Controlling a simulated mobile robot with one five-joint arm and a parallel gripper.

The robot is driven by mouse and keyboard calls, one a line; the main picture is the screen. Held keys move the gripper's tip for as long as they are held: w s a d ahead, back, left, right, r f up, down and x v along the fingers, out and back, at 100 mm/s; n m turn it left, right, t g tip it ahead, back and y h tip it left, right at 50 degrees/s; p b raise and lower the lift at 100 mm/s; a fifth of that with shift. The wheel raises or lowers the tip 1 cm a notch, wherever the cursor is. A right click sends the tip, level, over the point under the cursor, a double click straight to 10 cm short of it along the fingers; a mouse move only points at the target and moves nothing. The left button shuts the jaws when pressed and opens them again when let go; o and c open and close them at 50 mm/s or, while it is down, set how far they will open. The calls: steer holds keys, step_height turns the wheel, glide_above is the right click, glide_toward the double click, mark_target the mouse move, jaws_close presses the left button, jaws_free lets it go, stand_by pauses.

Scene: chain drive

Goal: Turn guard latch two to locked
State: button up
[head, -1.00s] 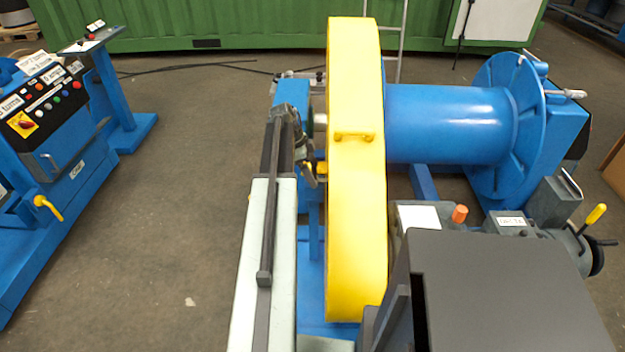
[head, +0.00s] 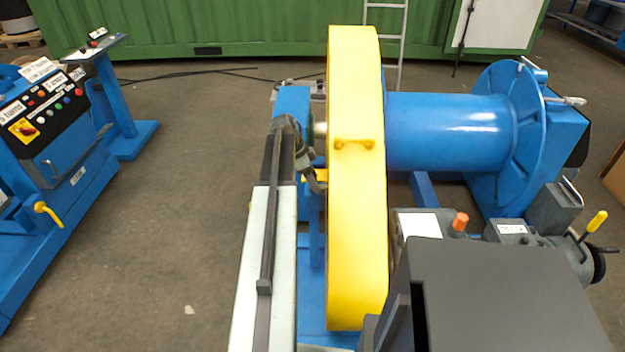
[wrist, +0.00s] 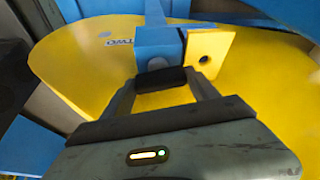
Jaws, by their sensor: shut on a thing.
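The yellow chain guard (head: 356,230) stands upright in the middle of the head view. In the wrist view its yellow face (wrist: 85,65) bears an upside-down "TWO" label (wrist: 120,42). Beside the label is guard latch two, with a blue block (wrist: 157,46), a round pale pin end and a dark handle bar (wrist: 160,80). A yellow tab (wrist: 208,54) with a hole is just right of the block. My gripper (wrist: 165,84) is shut on the dark bar, one finger at each end. In the head view my gripper (head: 314,182) is at the guard's left side, its fingertips hard to make out.
A blue drum (head: 450,132) lies right of the guard. A grey unit with an orange knob (head: 460,221) and a yellow-tipped lever (head: 597,222) is at the right. A blue control console (head: 45,135) stands at the left. The floor (head: 185,200) between console and guard is clear.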

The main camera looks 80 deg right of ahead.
steer(key=shift+s+a+n+t+h, duration=0.1)
steer(key=shift+n+t+h, duration=0.25)
steer(key=shift+n, duration=0.9)
steer(key=shift+a+n+t+h, duration=0.15)
steer(key=shift+n+h, duration=0.3)
steer(key=shift+n, duration=0.8)
steer(key=o, duration=1.4)
steer(key=shift+c, duration=0.2)
steer(key=shift+r, duration=0.1)
steer(key=p+v, duration=0.7)
steer(key=shift+r, duration=0.35)
steer(key=shift+a, duration=0.1)
